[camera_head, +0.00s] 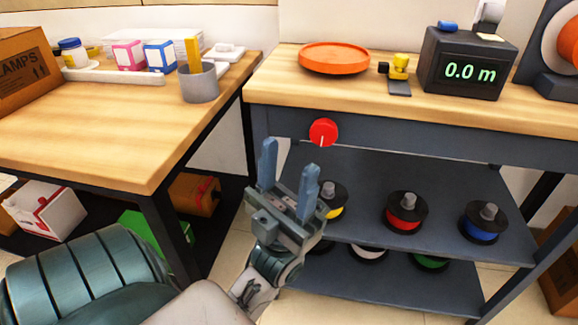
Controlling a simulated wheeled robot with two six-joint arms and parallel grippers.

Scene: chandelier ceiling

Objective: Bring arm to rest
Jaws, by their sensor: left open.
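My left gripper (289,172) is open and empty, with its two blue-grey fingers pointing up. In the picture it overlaps the front of the shelf unit (345,217), just below and left of a red round knob (323,132) on the bench's front edge. No object is between its fingers. My left arm comes in from the lower left, and its large green-grey link fills the bottom left corner. My right gripper is not in view.
The right bench (380,100) carries an orange dish (334,57) and a display box (466,64) reading 0.0 m. Spools, including a red one (404,212), stand on the shelf. The left table (95,140) holds a grey cup (199,83). Its near corner is close to my arm.

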